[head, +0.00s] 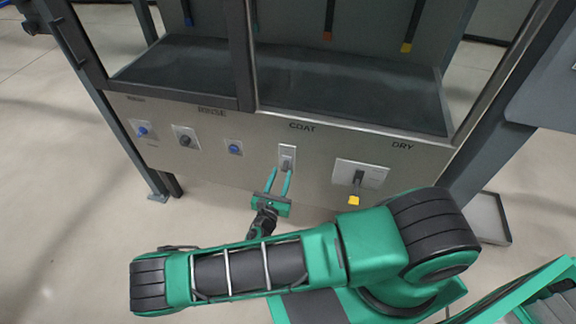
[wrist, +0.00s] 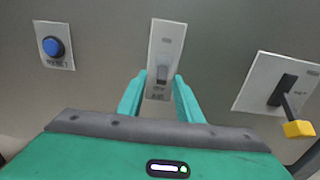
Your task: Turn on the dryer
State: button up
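The dryer control is a white plate (head: 370,176) under the "DRY" label, with a dark lever (head: 358,180) ending in a yellow tip (head: 353,200) that points down. In the wrist view the lever's yellow tip (wrist: 299,129) is at the right edge. My gripper (head: 280,176) is left of it, in front of the white switch plate (head: 287,155) under the "COAT" label. Its two teal fingers are spread apart, one on each side of the small dark switch (wrist: 162,74). Nothing is held. I cannot tell whether the fingers touch the plate.
Left on the same metal panel are a blue button (wrist: 53,46) marked "RESET", a dark knob (head: 185,140) and a blue knob (head: 142,131). Above is the glazed cabinet with hanging coloured pieces. A dark frame post (head: 490,165) stands at the right.

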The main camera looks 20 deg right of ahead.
aim_at(286, 166)
jog(key=shift+x, duration=1.3)
jog(key=shift+d, duration=0.15)
jog(key=shift+c, duration=0.6)
grip_shut()
